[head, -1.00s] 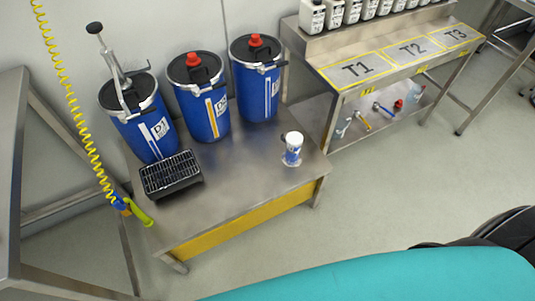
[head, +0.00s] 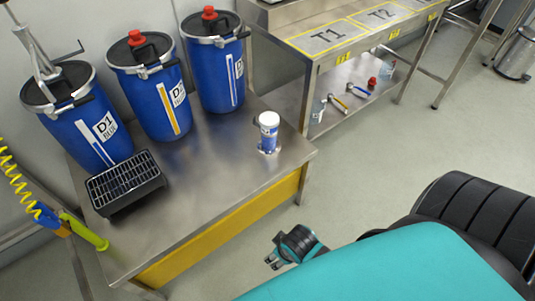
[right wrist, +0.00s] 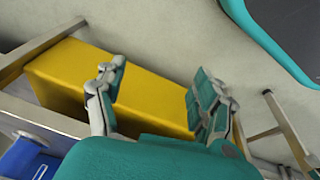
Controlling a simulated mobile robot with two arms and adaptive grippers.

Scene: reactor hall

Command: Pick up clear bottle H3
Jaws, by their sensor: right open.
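No label reading H3 is legible. My right gripper (head: 272,258) is empty and low in front of the table, apart from all bottles. In the right wrist view its fingers (right wrist: 157,84) are spread before the yellow table panel. My left gripper is not seen.
Three blue drums (head: 170,95) line the back of the table, with a black grated box (head: 125,185) before D1. A yellow coiled hose with a green nozzle (head: 85,232) hangs at the left.

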